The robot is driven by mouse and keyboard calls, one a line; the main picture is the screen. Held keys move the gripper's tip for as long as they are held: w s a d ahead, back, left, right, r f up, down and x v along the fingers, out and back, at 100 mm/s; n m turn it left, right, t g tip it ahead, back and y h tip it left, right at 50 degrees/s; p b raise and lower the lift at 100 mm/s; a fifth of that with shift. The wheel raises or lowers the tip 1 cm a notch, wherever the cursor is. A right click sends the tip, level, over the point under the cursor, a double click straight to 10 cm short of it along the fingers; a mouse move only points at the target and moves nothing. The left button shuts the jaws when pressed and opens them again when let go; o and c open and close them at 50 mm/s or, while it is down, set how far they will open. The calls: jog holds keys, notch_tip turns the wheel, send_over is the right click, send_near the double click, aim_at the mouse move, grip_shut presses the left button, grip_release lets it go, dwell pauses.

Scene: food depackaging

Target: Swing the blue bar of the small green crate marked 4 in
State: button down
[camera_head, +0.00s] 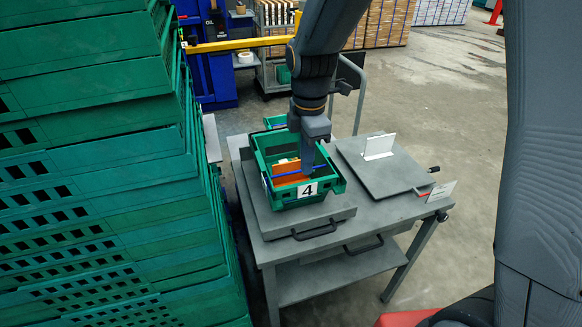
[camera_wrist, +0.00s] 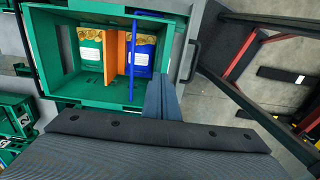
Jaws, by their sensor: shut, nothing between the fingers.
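The small green crate marked 4 (camera_head: 338,184) stands on a grey plate on the table, and its open top shows in the wrist view (camera_wrist: 45,60). The blue bar (camera_wrist: 132,50) crosses the crate's opening beside an orange divider (camera_wrist: 110,55); it also shows in the head view (camera_head: 287,174). A green packet (camera_wrist: 90,52) and a blue packet (camera_wrist: 144,58) lie inside, one on each side of the divider. My gripper (camera_head: 308,171) is shut and empty, pointing down at the crate. In the wrist view its fingers (camera_wrist: 160,88) are right of the bar; contact cannot be told.
Another green crate (camera_head: 274,121) is behind. A grey board with a white upright card (camera_head: 379,147) fills the table's right side. Tall stacked green crates (camera_head: 100,160) stand close on the left. Open floor (camera_head: 460,110) lies to the right.

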jog(key=r+p, duration=0.1)
jog(key=r, duration=0.1)
jog(key=r+p, duration=0.3)
jog(key=r, duration=0.1)
jog(key=shift+s+d, duration=0.1)
jog(key=shift+s, duration=0.25)
jog(key=s+d+f+m+b, duration=0.4)
jog(key=s+d+m, duration=0.1)
jog(key=m, duration=0.5)
jog(key=s+d+f+m+t+b, duration=0.1)
jog(key=s+d+f+m+b, duration=0.3)
jog(key=d+m, duration=0.4)
jog(key=s+f+m, duration=0.1)
jog(key=m, duration=0.2)
jog(key=shift+d+b, duration=0.2)
jog(key=shift+b, duration=0.1)
